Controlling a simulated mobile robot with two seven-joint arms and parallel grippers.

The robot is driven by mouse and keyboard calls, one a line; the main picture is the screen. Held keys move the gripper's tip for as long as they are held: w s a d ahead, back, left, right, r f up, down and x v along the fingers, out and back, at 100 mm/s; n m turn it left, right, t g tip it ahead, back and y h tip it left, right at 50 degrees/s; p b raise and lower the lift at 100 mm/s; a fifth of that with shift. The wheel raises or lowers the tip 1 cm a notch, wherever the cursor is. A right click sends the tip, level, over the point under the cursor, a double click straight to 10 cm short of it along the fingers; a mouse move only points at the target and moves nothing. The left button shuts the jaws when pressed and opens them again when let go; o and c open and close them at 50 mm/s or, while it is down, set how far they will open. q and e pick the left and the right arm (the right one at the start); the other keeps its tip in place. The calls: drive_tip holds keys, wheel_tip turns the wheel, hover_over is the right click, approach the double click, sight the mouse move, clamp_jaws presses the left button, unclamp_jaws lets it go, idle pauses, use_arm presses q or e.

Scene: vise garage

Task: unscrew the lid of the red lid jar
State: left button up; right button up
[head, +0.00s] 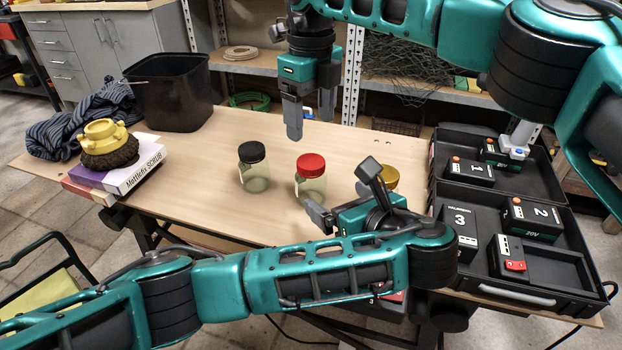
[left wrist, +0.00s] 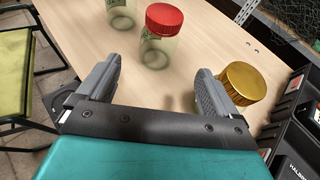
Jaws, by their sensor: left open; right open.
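The red lid jar (head: 311,178) stands upright on the wooden workbench (head: 215,208), a clear jar with its red lid on. It also shows in the left wrist view (left wrist: 160,38), beyond my open fingers. My left gripper (head: 343,192) is open and empty, low over the bench, to the right of and nearer than the jar. My right gripper (head: 310,118) is open and empty, pointing down above and behind the jar. Neither gripper touches the red lid jar.
A black-lidded jar (head: 253,168) stands left of the red one. A gold-lidded jar (head: 384,176) stands right, partly hidden behind my left gripper. A black case (head: 520,297) with batteries fills the right side. A black bin (head: 172,92), book (head: 128,177) and cloth are at left.

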sight(318, 187)
use_arm(q)
drive_tip(key=x, duration=1.1)
drive_tip(key=shift+w+a+f, duration=0.1)
drive_tip(key=shift+w+a, duration=0.15)
